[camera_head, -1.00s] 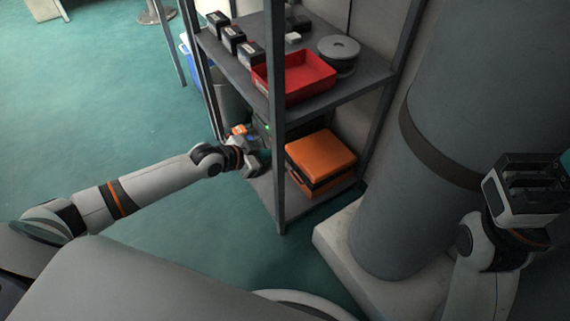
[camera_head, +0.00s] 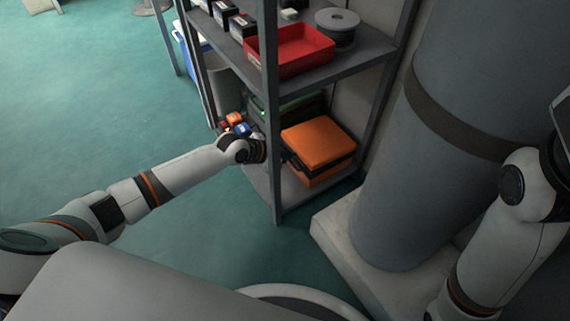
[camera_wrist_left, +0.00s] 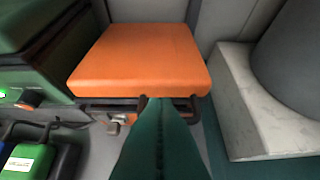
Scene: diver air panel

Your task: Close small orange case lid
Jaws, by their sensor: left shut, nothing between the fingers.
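The small orange case (camera_head: 318,141) lies on the lower shelf of the rack, with an orange lid on top and a dark band between lid and base. In the left wrist view the orange lid (camera_wrist_left: 142,60) fills the upper middle, with a dark edge and a latch below its front. I cannot tell whether the lid is fully down. My left gripper (camera_head: 284,156) is at the case's front left side, partly hidden by the rack post. In the left wrist view its shut, empty fingers (camera_wrist_left: 160,104) point at the lid's front edge; contact is unclear.
The rack post (camera_head: 272,120) stands just beside my left wrist. A red tray (camera_head: 290,62) and a spool (camera_head: 338,24) sit on the shelf above. Green equipment (camera_wrist_left: 35,60) is left of the case. A large grey cylinder (camera_head: 430,190) stands at right.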

